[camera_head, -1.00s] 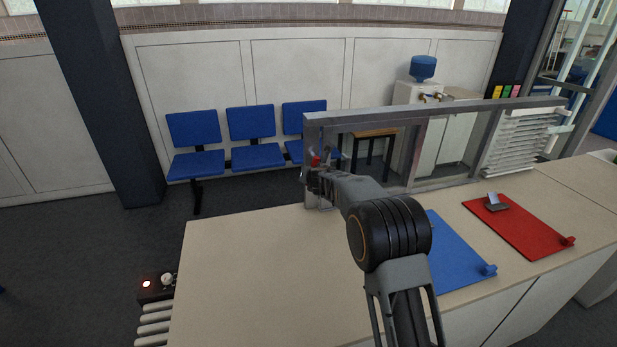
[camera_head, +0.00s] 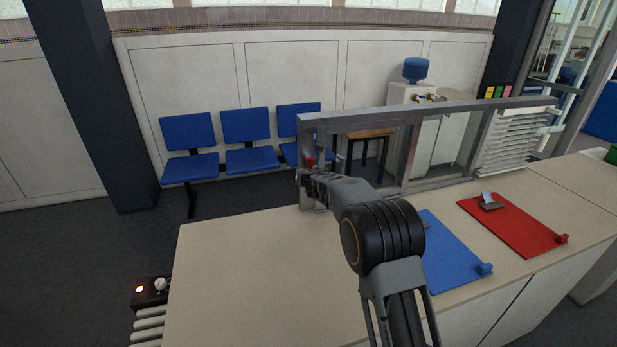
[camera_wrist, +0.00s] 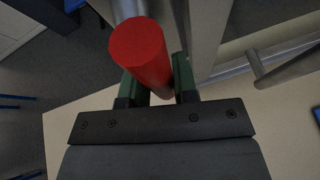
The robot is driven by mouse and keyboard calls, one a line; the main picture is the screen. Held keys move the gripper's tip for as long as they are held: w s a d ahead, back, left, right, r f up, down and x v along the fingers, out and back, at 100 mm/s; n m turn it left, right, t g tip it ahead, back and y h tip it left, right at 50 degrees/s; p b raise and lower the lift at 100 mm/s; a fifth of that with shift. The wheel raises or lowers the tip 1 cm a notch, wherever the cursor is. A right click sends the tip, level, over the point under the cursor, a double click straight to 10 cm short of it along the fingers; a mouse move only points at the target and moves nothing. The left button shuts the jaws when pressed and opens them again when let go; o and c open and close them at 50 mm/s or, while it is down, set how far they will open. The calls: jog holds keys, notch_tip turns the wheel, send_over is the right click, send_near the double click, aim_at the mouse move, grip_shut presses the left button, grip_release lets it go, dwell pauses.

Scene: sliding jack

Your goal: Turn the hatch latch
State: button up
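A red cylindrical handle (camera_wrist: 143,55) fills the top middle of the wrist view. It also shows as a small red spot (camera_head: 309,161) at the left post of the grey metal frame (camera_head: 430,111) on the counter. I take it for the hatch latch's handle. My gripper (camera_wrist: 157,80) has its two green fingers on either side of the handle, close against it, and appears shut on it. In the head view my gripper (camera_head: 305,179) is small and dark at the left post. The latch's mount is mostly hidden by my arm and the handle.
A blue panel (camera_head: 452,260) and a red panel (camera_head: 515,228) lie on the beige counter (camera_head: 240,280), right of my arm. The counter's left part is clear. A box with a lit lamp (camera_head: 148,290) stands at the lower left. Blue chairs (camera_head: 249,158) are behind.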

jog(key=o, duration=0.4)
dwell(0.3)
